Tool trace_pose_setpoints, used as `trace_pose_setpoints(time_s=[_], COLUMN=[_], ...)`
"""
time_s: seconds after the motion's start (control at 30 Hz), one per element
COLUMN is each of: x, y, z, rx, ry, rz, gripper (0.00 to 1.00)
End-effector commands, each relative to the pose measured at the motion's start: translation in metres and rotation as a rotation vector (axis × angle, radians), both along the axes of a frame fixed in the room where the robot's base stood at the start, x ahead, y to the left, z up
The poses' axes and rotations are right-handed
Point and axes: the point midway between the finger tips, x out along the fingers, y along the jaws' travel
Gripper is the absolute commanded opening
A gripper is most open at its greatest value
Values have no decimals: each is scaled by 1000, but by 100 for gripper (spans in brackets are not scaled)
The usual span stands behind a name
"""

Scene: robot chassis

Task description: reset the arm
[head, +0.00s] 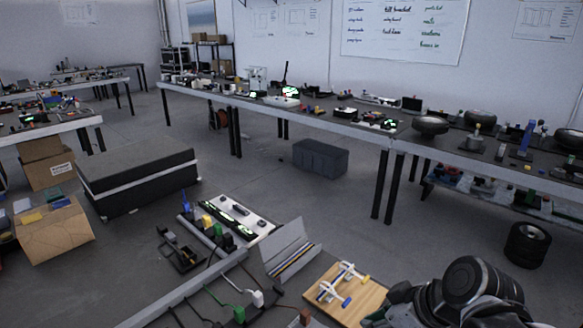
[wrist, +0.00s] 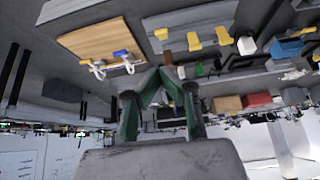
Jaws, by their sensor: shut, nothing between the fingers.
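My gripper (wrist: 158,80) shows in the wrist view with its dark green fingers brought together at the tips, and nothing shows between them. The wrist view is upside down. In the head view my arm (head: 478,280) is folded at the lower right corner, and its fingertips cannot be made out there. A wooden board (head: 347,298) with white and blue parts on it lies just left of my arm. The same board (wrist: 95,38) is at the upper left of the wrist view, apart from my gripper.
A long workbench (head: 330,119) with tools and parts runs across the back. A black case (head: 138,178) and cardboard boxes (head: 55,240) stand at left. A dark grey bin (head: 320,159) and stacked tyres (head: 527,244) are on the floor. Open floor lies between the board and the bench.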

Motion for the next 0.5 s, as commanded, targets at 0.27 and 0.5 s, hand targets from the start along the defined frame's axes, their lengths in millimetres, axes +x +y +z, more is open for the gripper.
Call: trace_pose_setpoints(time_s=[0.27, 0.5], x=[-6, -14], y=[-11, -21], z=[33, 70], rx=[-41, -28], ry=[49, 7], rz=[-335, -606], gripper=[0, 0])
